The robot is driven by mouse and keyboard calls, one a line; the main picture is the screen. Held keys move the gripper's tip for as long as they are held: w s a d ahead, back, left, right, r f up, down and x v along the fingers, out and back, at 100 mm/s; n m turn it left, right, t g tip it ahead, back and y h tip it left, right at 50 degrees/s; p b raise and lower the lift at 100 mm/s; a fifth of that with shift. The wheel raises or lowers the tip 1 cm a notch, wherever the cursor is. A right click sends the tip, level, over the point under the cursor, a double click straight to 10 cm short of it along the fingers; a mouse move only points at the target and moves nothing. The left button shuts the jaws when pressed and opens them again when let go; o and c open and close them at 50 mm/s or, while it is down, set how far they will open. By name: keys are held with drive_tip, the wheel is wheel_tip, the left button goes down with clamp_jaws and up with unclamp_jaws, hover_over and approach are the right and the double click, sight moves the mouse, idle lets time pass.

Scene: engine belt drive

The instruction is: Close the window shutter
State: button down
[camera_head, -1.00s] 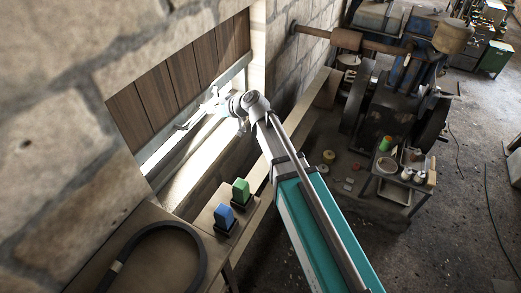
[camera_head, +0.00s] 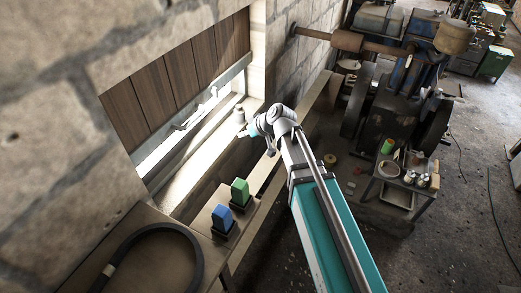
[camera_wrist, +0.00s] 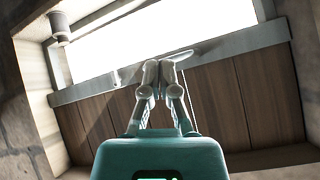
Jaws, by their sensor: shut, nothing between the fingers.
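The window shutter (camera_head: 180,82) is a panel of dark vertical wooden planks in the stone wall, with a grey metal rail along its lower edge. A bright gap shows below this rail. A pale handle (camera_head: 207,101) is on the rail. In the wrist view the picture is turned over: the shutter planks (camera_wrist: 215,100) are below the rail and the bright gap is above it. My gripper (camera_head: 246,132) is shut and empty, apart from the handle in the head view. In the wrist view my gripper (camera_wrist: 159,72) overlaps the handle (camera_wrist: 183,55).
A grey cylinder (camera_head: 240,114) stands at the right end of the sill; it also shows in the wrist view (camera_wrist: 60,28). A green block (camera_head: 240,191) and a blue block (camera_head: 222,217) stand on the bench near a black belt (camera_head: 195,255). Machinery (camera_head: 390,110) stands at right.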

drive_tip(key=s+d+f+m+h+b, duration=0.1)
drive_tip(key=d+f, duration=0.3)
drive_tip(key=d, duration=0.2)
drive_tip(key=shift+s+m+g+h+b, duration=0.3)
drive_tip(key=shift+s+h+b, duration=0.1)
idle(0.3)
drive_tip(key=a+r+n+p, duration=0.2)
drive_tip(key=a+r+p, duration=0.2)
drive_tip(key=a, duration=0.6)
drive_tip(key=w+a+r+n+y+p, duration=0.1)
drive_tip(key=a+r+p, duration=0.4)
drive_tip(key=a, duration=0.4)
drive_tip(key=a+r+n+p, duration=0.2)
drive_tip(key=a+r+p, duration=0.3)
drive_tip(key=a, duration=0.5)
drive_tip(key=shift+w+a+r+n+y, duration=0.3)
drive_tip(key=shift+r, duration=0.6)
drive_tip(key=shift+f, duration=0.1)
drive_tip(key=b, duration=0.7)
hover_over(159, 126)
drive_tip(key=d, duration=0.2)
drive_tip(key=f, duration=0.7)
drive_tip(key=shift+s+f, duration=0.1)
drive_tip(key=shift+s, duration=0.2)
drive_tip(key=shift+f+b, duration=1.85)
